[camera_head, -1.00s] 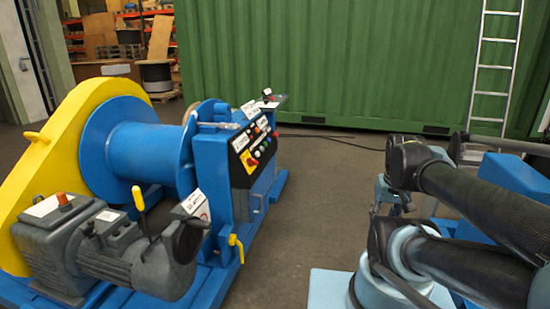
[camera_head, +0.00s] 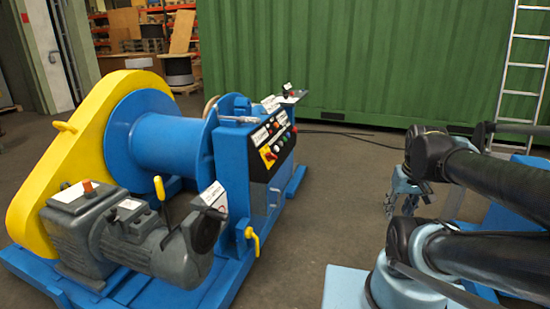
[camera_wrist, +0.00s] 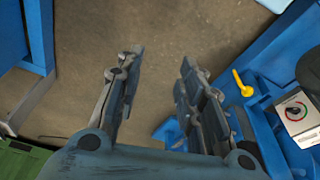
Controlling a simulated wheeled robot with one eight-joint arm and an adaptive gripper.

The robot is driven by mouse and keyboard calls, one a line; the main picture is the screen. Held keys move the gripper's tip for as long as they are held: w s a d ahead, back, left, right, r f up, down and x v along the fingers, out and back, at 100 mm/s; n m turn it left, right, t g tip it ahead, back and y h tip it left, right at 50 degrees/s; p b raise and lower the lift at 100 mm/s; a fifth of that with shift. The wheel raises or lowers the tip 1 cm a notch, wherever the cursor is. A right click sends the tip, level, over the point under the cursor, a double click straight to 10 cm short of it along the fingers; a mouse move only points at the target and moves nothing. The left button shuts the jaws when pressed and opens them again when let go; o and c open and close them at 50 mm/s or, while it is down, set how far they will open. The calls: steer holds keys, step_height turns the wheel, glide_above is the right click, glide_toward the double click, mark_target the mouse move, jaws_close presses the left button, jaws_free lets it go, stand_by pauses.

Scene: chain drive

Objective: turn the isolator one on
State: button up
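The blue winch (camera_head: 241,160) carries a black control panel on its side. A red knob on a yellow plate (camera_head: 268,155), which looks like an isolator switch, sits at the panel's near end; its setting is too small to read. No readable label tells which switch is number one. In the wrist view, a pale plate with a round red-and-green marked dial (camera_wrist: 296,111) shows at the right edge. My gripper (camera_wrist: 160,62) is open and empty, with floor between its fingers.
A yellow lever (camera_head: 252,238) sticks out low on the winch frame; it also shows in the wrist view (camera_wrist: 242,83). A grey motor (camera_head: 160,245) stands at the near left. Open floor (camera_head: 330,190) lies between winch and arm. A green container (camera_head: 360,60) closes the back.

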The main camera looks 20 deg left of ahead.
steer(key=w+a+r+n+t+y, duration=0.1)
steer(key=w+a+r+n, duration=0.25)
steer(key=w, duration=0.25)
steer(key=w+a+r+n+y, duration=0.1)
steer(key=w+a+r+n, duration=0.15)
steer(key=w+a, duration=0.2)
steer(key=r+n+t+y, duration=0.2)
steer(key=n+y, duration=0.3)
steer(key=n, duration=1.1)
glide_above(274, 155)
steer(key=s+d, duration=0.8)
steer(key=d, duration=0.2)
steer(key=x, duration=1.7)
steer(key=shift+d+f, duration=0.15)
steer(key=shift+f, duration=0.35)
steer(key=shift+c, duration=0.2)
jaws_close()
